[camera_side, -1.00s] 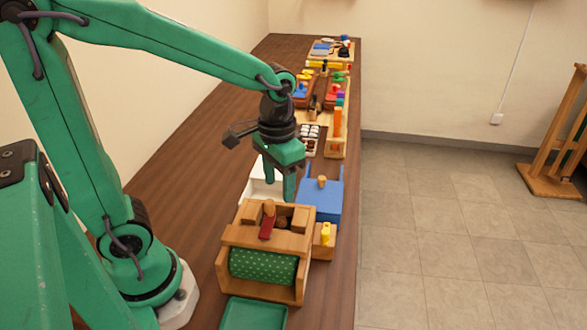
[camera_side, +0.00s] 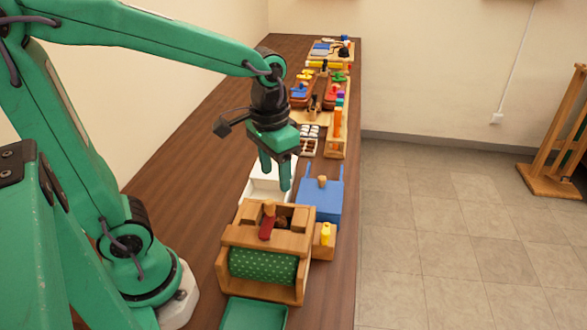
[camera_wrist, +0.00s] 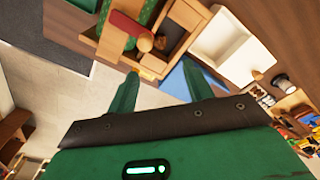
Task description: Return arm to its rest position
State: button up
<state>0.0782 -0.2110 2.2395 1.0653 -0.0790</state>
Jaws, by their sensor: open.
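My gripper (camera_side: 275,177) is open and empty in the side view, with its two green fingers pointing down. It hangs above the white box (camera_side: 262,193) and behind the wooden fitting block. The wooden block (camera_side: 295,241) stands on the bench with a green dotted roll (camera_side: 262,265) across its front. A red piece with a round wooden end (camera_side: 268,222) sits in its top. In the wrist view my gripper's fingers (camera_wrist: 160,92) are apart with nothing between them, and the wooden block (camera_wrist: 119,42) lies beyond them.
A blue box (camera_side: 321,198) with a wooden knob and a yellow peg (camera_side: 325,233) stand right of the block. A green tray (camera_side: 255,313) lies in front. Several toys and wooden racks line the bench's far end. The bench (camera_side: 190,165) is bare along its left side.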

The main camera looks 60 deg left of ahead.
jog(key=s+a+r+t, duration=0.2)
jog(key=s+r+t, duration=0.2)
jog(key=s+t, duration=0.1)
jog(key=shift+s+r, duration=0.25)
jog(key=shift+s, duration=0.25)
jog(key=shift+a, duration=0.1)
jog(key=shift+c, duration=0.2)
dwell(0.8)
